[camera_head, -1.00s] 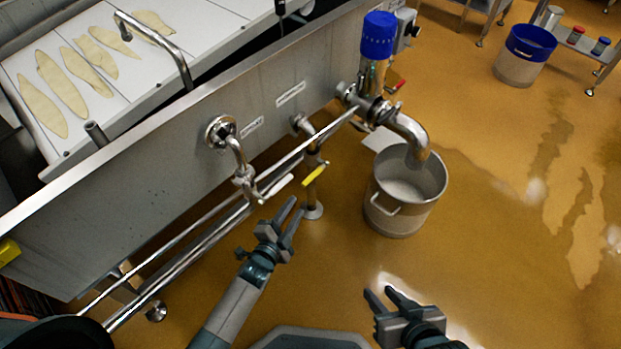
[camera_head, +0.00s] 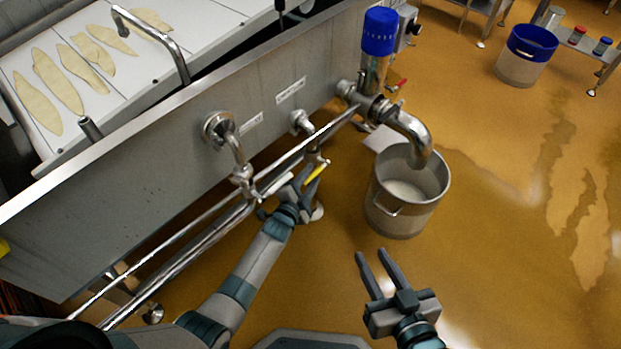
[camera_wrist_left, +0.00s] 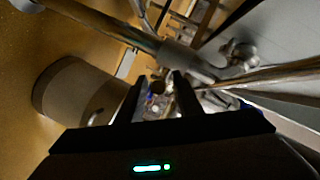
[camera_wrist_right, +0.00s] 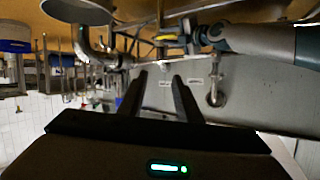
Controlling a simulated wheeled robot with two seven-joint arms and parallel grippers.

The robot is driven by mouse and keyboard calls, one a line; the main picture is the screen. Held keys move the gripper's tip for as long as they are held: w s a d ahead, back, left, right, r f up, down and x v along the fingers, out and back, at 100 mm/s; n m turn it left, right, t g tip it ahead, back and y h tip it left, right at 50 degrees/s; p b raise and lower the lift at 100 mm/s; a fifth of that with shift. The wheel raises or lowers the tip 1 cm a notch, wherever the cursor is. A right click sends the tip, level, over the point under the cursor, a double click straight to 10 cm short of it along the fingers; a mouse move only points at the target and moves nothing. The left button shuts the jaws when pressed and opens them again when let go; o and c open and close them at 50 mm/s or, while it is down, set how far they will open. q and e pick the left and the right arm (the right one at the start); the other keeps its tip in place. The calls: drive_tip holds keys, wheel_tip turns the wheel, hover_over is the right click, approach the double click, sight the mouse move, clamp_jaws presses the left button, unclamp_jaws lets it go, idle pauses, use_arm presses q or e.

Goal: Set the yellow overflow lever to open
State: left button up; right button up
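The yellow lever (camera_head: 317,172) sits on a valve on the pipe that drops from the tank wall, below its round flange. Part of it is covered by my left gripper. My left gripper (camera_head: 312,172) is at the lever, its fingers apart; it also shows open in the left wrist view (camera_wrist_left: 158,88). I cannot tell whether a finger touches the lever. In the right wrist view the yellow lever (camera_wrist_right: 166,37) shows just beyond my left fingertips. My right gripper (camera_head: 371,255) is open and empty, over the floor in front of the steel pot.
A white-handled lever (camera_head: 276,184) sits just left. Long steel pipes (camera_head: 215,235) run along the tank (camera_head: 150,190). A red-handled valve (camera_head: 398,85) and curved outlet (camera_head: 412,135) stand above the steel pot (camera_head: 400,222).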

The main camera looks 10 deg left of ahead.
use_arm(q)
drive_tip(key=shift+w, duration=0.1)
clamp_jaws()
idle(0.3)
